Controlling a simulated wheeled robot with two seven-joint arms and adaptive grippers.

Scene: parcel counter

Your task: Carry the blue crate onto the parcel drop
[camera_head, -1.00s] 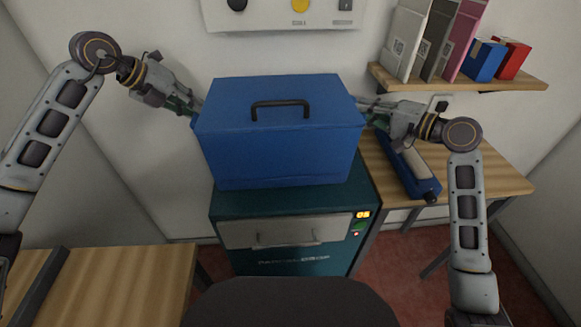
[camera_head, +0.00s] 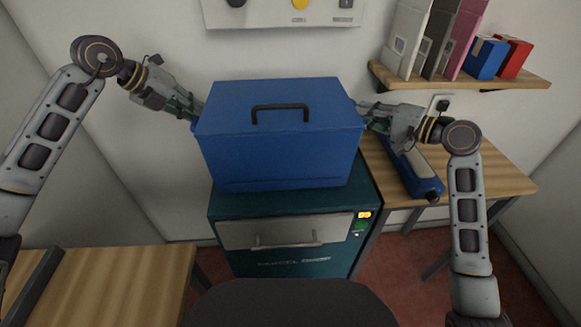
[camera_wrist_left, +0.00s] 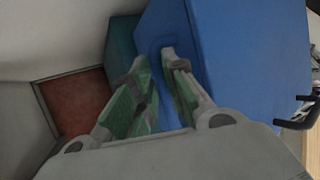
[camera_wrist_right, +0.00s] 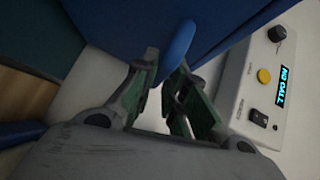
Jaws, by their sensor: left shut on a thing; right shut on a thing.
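The blue crate (camera_head: 280,155), a lidded box with a black top handle (camera_head: 281,113), is upright over the top of the teal parcel drop (camera_head: 225,204). I cannot tell whether its base touches the drop. My left gripper (camera_head: 194,110) is shut on the crate's left side handle, also seen in the left wrist view (camera_wrist_left: 155,62). My right gripper (camera_head: 362,112) is shut on the right side handle (camera_wrist_right: 178,50). The crate's underside and back are hidden.
A wooden table (camera_head: 500,170) with a blue and grey device (camera_head: 420,175) stands at the right. A shelf (camera_head: 460,80) of binders and boxes is above it. A control panel (camera_head: 285,12) is on the wall. Another wooden table (camera_head: 120,285) is at lower left.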

